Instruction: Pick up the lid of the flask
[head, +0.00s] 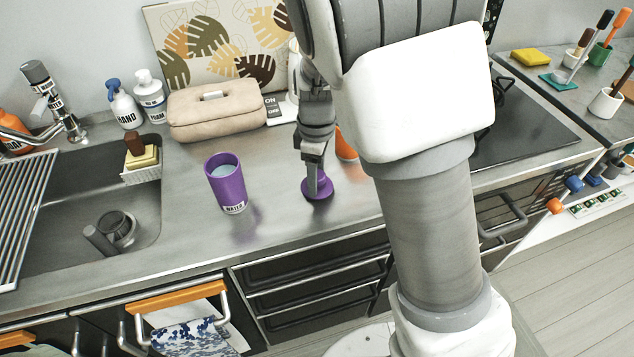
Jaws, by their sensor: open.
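The purple lid (326,192) lies on the steel counter, a low round disc. My gripper (317,186) points down at it from above, its fingertips overlapping the lid in this view. The gripper is open; I cannot tell whether its fingers touch the lid, and the fingers hide part of it. The purple flask (227,185), with a WATER label, stands upright and uncapped to the left of the lid, showing a pale inside.
A beige pouch (215,115) lies behind the flask. An orange thing (346,145) stands behind the lid, partly hidden by my arm. The sink (60,215) is at left and a dark hob (520,115) at right. Counter around the flask is clear.

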